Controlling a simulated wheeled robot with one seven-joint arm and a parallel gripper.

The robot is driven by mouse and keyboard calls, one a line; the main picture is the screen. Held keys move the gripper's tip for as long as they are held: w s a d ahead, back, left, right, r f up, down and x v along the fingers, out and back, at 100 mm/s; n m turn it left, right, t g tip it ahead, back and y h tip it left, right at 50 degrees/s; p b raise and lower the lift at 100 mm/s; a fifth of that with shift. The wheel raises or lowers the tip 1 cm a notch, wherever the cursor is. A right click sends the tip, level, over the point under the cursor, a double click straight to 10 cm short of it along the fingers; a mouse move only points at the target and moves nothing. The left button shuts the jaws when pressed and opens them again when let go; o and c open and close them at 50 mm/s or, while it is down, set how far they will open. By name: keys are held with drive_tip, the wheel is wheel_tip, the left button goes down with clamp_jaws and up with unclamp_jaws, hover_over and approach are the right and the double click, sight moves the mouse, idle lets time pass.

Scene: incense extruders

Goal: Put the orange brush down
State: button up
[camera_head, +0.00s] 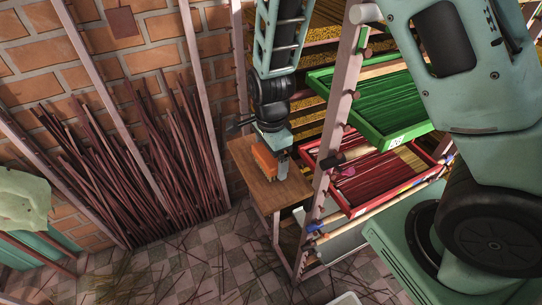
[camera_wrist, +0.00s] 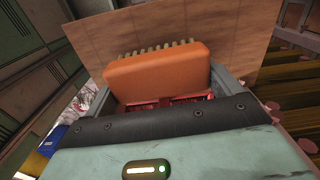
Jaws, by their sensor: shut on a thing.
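The orange brush (camera_head: 265,160) is at my gripper (camera_head: 276,158), over the small wooden table (camera_head: 258,188). In the wrist view the orange brush (camera_wrist: 158,72) lies across the front of my gripper (camera_wrist: 165,92), between its two fingers, with its pale bristles pointing away from me. My gripper is shut on it. The wooden table top (camera_wrist: 225,35) fills the view behind the brush. I cannot tell whether the bristles touch the wood.
A rack stands right of the table, with a green tray (camera_head: 320,84) above a red tray (camera_head: 343,208), both holding sticks. Bundles of dark sticks (camera_head: 140,170) lean on the brick wall at left. The tiled floor (camera_head: 190,265) is littered with sticks.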

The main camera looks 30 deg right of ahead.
drive_tip(key=shift+f, duration=0.2)
drive_tip(key=shift+f, duration=0.1)
drive_tip(key=shift+f, duration=0.25)
drive_tip(key=o, duration=0.9)
drive_tip(key=shift+o, duration=0.2)
drive_tip(key=shift+b, duration=0.4)
